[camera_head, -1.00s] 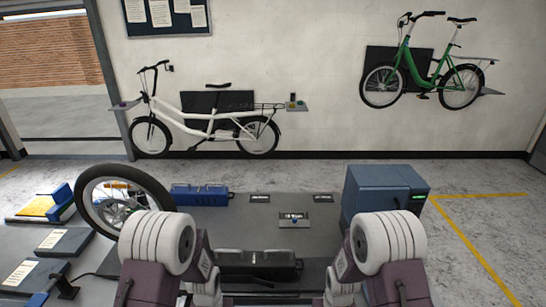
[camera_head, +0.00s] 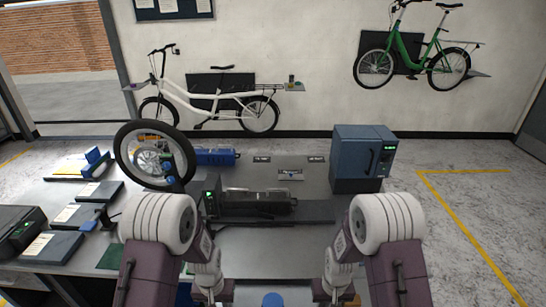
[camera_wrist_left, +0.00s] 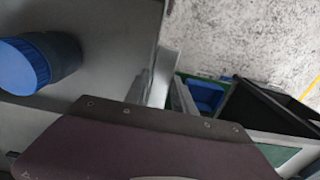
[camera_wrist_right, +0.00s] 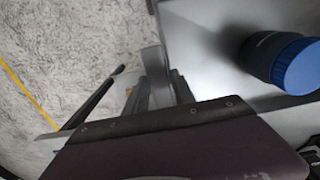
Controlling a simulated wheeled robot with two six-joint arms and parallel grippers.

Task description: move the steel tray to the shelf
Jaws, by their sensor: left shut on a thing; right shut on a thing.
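The steel tray is a flat grey metal surface in the left wrist view (camera_wrist_left: 115,30) and the right wrist view (camera_wrist_right: 190,30). A dark jar with a blue cap (camera_wrist_left: 30,65) stands on it; it also shows in the right wrist view (camera_wrist_right: 285,62). My left gripper (camera_wrist_left: 168,85) is shut on one edge of the tray. My right gripper (camera_wrist_right: 158,82) is shut on the opposite edge. In the head view only the blue cap (camera_head: 272,299) and part of the tray show at the bottom, between my arms. I cannot tell which surface is the shelf.
A grey workbench (camera_head: 300,215) lies ahead with a wheel (camera_head: 154,155), a black device (camera_head: 255,203) and a blue-grey cabinet (camera_head: 362,160). Blue bins (camera_wrist_left: 205,95) sit low beside the tray in the left wrist view. Floor at right (camera_head: 460,230) is clear.

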